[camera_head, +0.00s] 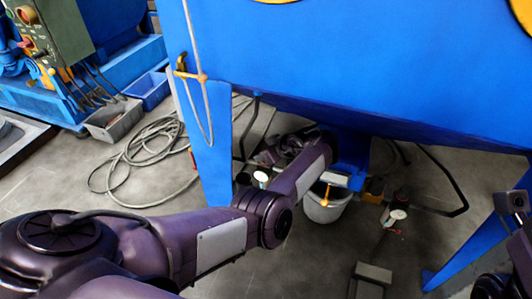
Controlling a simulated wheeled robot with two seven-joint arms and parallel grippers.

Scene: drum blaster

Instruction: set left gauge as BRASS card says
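Two small pale round dials show under the blue machine. The left gauge (261,176) is near the machine's front left leg, just above my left forearm. The right gauge (398,214) is farther right, low over the floor. My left arm reaches in from the left under the machine. Its dark gripper end (268,155) is close to the left gauge; the fingers are too small and dark to tell if they are open or touch it. Dark parts of my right arm show at the right edge; its fingers cannot be made out. No BRASS card can be read here.
The blue machine (350,70) overhangs the work area, with a leg (208,140) left of the gauges. A white bucket (325,208) stands between the gauges. A coiled hose (140,160), a grey bin (112,120) and a blue bin (150,90) are at left.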

